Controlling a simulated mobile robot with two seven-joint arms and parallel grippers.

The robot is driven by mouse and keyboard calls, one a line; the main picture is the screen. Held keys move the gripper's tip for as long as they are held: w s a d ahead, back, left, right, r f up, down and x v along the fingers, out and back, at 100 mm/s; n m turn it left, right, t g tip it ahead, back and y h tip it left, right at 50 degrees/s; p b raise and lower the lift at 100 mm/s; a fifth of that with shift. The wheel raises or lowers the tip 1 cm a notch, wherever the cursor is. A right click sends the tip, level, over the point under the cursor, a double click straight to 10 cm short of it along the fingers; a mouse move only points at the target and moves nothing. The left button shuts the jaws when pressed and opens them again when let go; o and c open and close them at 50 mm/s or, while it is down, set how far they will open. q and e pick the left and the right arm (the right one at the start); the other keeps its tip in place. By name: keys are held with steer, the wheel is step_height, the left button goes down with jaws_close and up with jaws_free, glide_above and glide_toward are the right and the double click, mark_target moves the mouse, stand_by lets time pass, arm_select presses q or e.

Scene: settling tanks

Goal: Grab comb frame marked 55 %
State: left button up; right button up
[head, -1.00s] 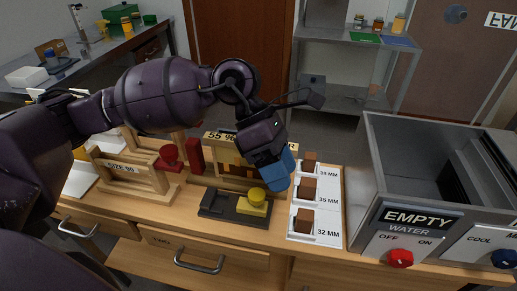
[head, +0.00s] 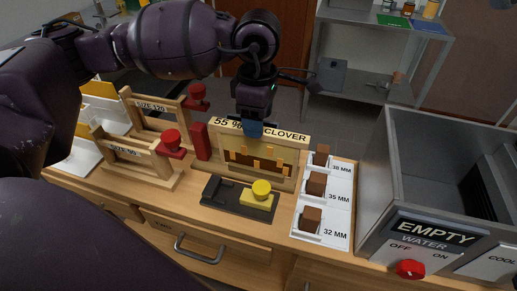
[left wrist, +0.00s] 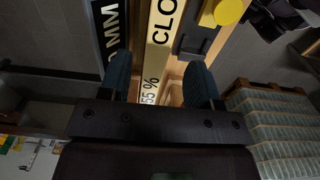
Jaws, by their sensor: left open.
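The comb frame marked "55 % CLOVER" (head: 289,135) stands upright on the wooden bench, with partly filled comb below its labelled top bar. My left gripper (head: 253,130) is over the middle of that bar, pointing down, and hides part of the label. In the left wrist view, the top bar (left wrist: 159,42) runs between the two blue fingers of my open left gripper (left wrist: 160,78). There is a gap on each side of the bar. My right gripper is not in view.
A black block with a yellow knob (head: 262,189) lies in front of the frame. Wooden stands marked "SIZE 90" (head: 128,153) and "SIZE 125" (head: 157,106) are left. White trays with brown blocks (head: 337,196) and a metal tank (head: 410,205) are right.

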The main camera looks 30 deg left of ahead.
mark_target(258, 151)
arm_select(q)
step_height(258, 151, down, 5)
steer(key=shift+w+a+f+b, duration=0.1)
steer(key=shift+w+b, duration=0.05)
steer(key=shift+b, duration=0.15)
jaws_close()
stand_by(0.3)
